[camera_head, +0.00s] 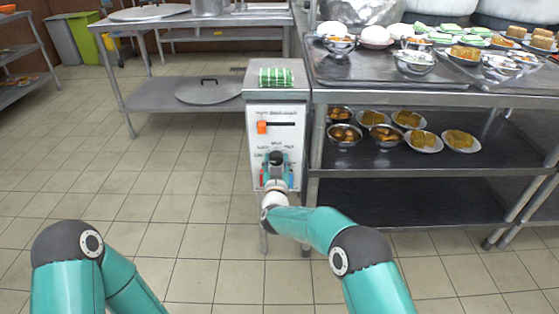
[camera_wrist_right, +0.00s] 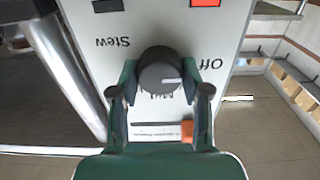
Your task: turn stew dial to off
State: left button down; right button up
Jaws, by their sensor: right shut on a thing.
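The stew dial (camera_wrist_right: 160,72) is a dark round knob with a white pointer line. In the right wrist view it sits on a pale panel with "Stew" printed to its left and "Off" to its right, the lettering upside down. Its pointer line points right, to the "Off" side. My right gripper (camera_wrist_right: 160,92) has a finger on each side of the knob and is shut on it. In the head view my right gripper (camera_head: 277,172) is at the front of the control panel (camera_head: 288,124) and largely hides the dial. My left gripper is out of view.
An orange slider knob (camera_head: 262,127) is above the dial. A green-and-white wrapped block (camera_head: 276,77) lies on top of the panel box. A steel shelf unit (camera_head: 390,97) with several dishes stands close on the right. Tiled floor (camera_head: 175,200) is clear on the left.

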jog(key=shift+s+a+f+n, duration=0.2)
jog(key=shift+f+n, duration=0.1)
jog(key=shift+f, duration=0.2)
jog(key=o, duration=1.1)
jog(key=shift+w, duration=0.1)
jog(key=shift+o, duration=0.3)
jog(key=shift+d+r, duration=0.15)
jog(key=shift+r, duration=0.1)
jog(key=shift+r, duration=0.1)
jog(key=s, duration=1.2)
jog(key=shift+f, duration=0.2)
